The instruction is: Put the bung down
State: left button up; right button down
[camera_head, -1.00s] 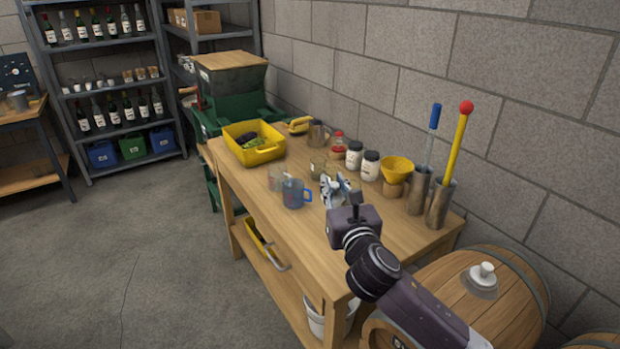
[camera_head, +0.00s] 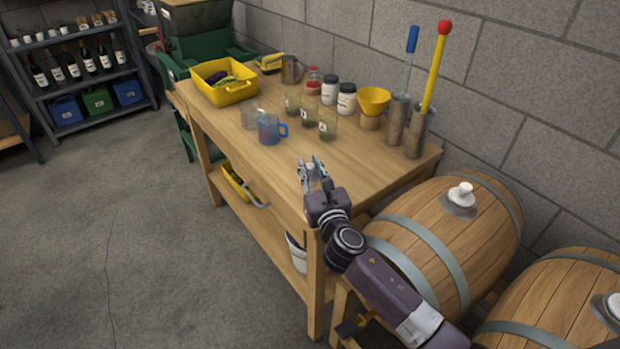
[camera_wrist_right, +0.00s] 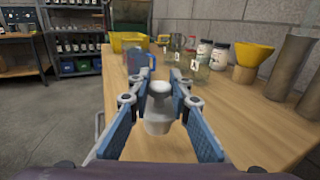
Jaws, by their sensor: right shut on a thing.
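A pale grey-white bung (camera_wrist_right: 158,108) sits between the blue-padded fingers of my right gripper (camera_wrist_right: 160,80) in the right wrist view. I cannot tell whether the bung touches the tabletop. My left gripper is not in view.
A barrel (camera_head: 455,235) with a white bung (camera_head: 462,195) lies right. The table's front middle is clear.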

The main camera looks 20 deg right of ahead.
aim_at(313, 183)
jog(key=shift+f+b, duration=0.45)
jog(key=shift+f, duration=1.1)
jog(key=shift+f, duration=0.15)
jog(key=c, duration=1.8)
grip_release()
jog(key=shift+o, duration=0.2)
jog(key=shift+r, duration=0.2)
jog(key=s, duration=1.2)
jog(key=shift+a, duration=0.3)
